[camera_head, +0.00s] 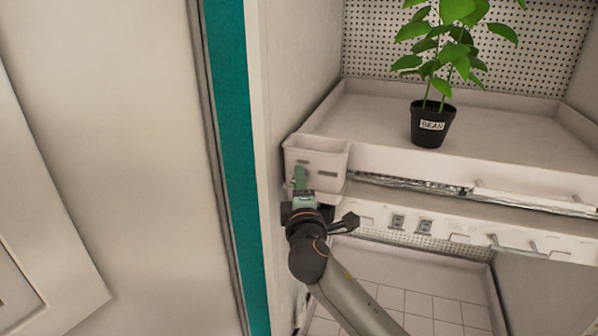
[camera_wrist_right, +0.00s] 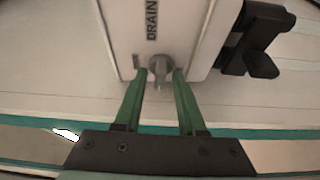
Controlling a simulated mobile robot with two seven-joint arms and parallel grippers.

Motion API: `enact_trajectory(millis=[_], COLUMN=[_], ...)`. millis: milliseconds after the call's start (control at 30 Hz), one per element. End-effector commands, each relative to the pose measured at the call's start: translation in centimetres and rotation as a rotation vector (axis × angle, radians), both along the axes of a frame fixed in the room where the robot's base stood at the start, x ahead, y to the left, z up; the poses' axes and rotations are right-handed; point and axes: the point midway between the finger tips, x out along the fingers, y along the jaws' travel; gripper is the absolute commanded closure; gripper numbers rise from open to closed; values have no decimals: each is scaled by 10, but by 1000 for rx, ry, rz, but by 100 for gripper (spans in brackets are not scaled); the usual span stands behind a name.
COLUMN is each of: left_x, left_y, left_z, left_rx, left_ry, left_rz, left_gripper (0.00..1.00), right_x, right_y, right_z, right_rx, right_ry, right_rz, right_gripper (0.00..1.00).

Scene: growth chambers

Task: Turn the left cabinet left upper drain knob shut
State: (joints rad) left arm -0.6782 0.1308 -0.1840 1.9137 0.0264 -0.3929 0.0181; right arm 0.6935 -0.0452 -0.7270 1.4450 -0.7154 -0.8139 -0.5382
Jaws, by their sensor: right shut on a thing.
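The drain knob (camera_wrist_right: 158,68) is a small grey knob on the front of a white box marked DRAIN (camera_wrist_right: 160,25). In the head view this box (camera_head: 316,154) sits at the left end of the upper shelf, and my gripper hides the knob. My right gripper (camera_head: 300,176) reaches up to the box front. My left gripper is not in view.
A potted plant labelled BEAN (camera_head: 430,124) stands on the upper shelf (camera_head: 370,117). A black latch-like part (camera_wrist_right: 250,40) sits right of the box in the wrist view. Hooks and small sockets (camera_head: 398,222) line the rail below. A teal-edged door (camera_head: 240,150) stands left.

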Motion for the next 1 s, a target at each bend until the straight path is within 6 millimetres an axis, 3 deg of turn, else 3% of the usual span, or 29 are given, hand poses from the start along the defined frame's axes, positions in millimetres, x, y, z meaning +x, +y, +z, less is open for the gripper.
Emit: enact_trajectory(millis=[633,667,700,1000], left_x=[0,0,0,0], left_y=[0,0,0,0], left_z=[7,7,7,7], left_rx=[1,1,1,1], left_ry=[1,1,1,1], left_rz=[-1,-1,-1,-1], left_gripper=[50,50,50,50], right_x=[0,0,0,-1], right_y=[-1,-1,-1,-1], right_z=[0,0,0,0], right_rx=[-49,-48,-48,-46], right_ry=[15,15,15,14], right_rz=[-3,-3,-3,-2], right_gripper=[100,58,54,54])
